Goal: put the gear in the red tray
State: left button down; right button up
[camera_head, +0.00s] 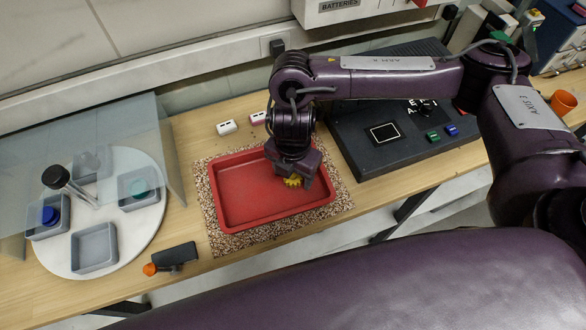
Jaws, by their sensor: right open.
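The yellow gear (293,182) shows at the right part of the red tray (226,224), between or just under the fingers of my right gripper (296,180). The gripper points down and is open, and it partly covers the gear. I cannot tell whether the gear touches the tray floor. The red tray is shallow and rectangular and otherwise looks empty. My left gripper is not in view.
The tray sits on a speckled mat (342,198). A dark handled tool (176,255) lies in front. A black control panel (375,155) is at right. Two small white blocks (227,127) lie behind.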

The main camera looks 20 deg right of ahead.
aim_at(293, 175)
jog(key=shift+r, duration=0.7)
notch_tip(293, 175, up, 11)
jog(key=shift+f, duration=0.1)
